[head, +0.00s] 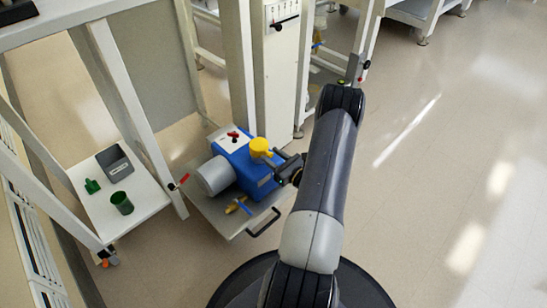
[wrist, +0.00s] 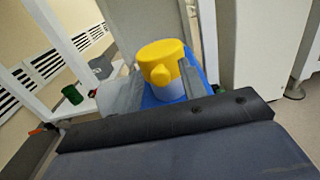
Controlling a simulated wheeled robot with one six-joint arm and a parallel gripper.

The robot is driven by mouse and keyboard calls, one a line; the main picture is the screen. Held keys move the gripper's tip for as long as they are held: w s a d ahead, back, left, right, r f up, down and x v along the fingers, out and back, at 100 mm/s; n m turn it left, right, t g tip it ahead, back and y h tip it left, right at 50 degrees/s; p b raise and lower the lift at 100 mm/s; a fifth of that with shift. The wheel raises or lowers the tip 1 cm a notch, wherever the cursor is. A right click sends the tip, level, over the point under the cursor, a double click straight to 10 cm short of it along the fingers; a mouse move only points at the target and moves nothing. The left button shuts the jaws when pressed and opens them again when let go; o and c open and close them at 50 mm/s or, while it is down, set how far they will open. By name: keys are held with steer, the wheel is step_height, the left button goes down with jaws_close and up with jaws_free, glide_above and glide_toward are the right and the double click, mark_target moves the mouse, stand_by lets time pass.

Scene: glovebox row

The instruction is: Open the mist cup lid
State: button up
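The mist cup lid (head: 260,147) is a yellow round cap with a small knob on its side, on top of the blue pump (head: 262,185). In the wrist view the lid (wrist: 160,60) looks closed over a pale cup body (wrist: 170,91). My gripper (head: 277,158) is just right of the lid in the head view. In the wrist view its two fingers (wrist: 163,82) are apart, one on each side of the cup. They look open, with no clear contact; how far they reach around it is hard to tell.
The pump has a grey motor cylinder (head: 215,175) and stands on a grey tray (head: 225,220) with a dark handle (head: 263,222). A white shelf (head: 150,205) at left holds a green cup (head: 122,203) and a grey box (head: 114,162). White frame posts stand behind. The floor at right is clear.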

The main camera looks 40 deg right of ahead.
jaws_close()
stand_by(0.3)
steer(key=shift+r, duration=0.1)
